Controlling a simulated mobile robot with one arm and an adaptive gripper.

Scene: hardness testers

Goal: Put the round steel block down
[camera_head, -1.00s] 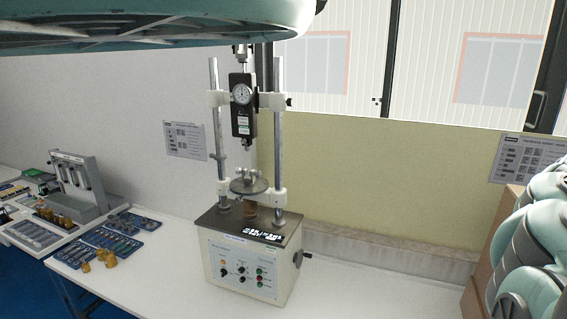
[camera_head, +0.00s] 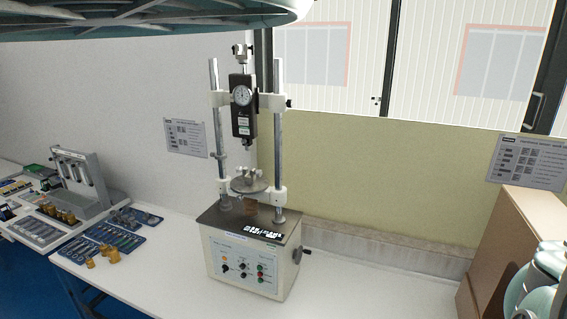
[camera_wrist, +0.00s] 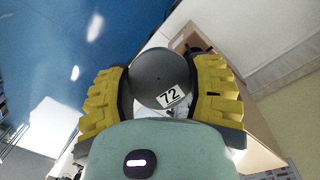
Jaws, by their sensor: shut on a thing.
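The round steel block (camera_wrist: 158,76) is a dark grey disc with a white label reading 72. It shows in the wrist view, between the two yellow-padded fingers of my gripper (camera_wrist: 163,82). The fingers are shut on its left and right sides. A white surface shows behind it in part, but I cannot tell how far the block is from it. In the head view neither the block nor my gripper is in sight; only part of my arm shows at the lower right.
A test stand (camera_head: 250,262) with a dial gauge stands on the white table (camera_head: 345,292). Blue trays (camera_head: 105,240) with small parts and brass weights lie left of it. A brown box (camera_head: 510,238) stands at the right. The table right of the stand looks clear.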

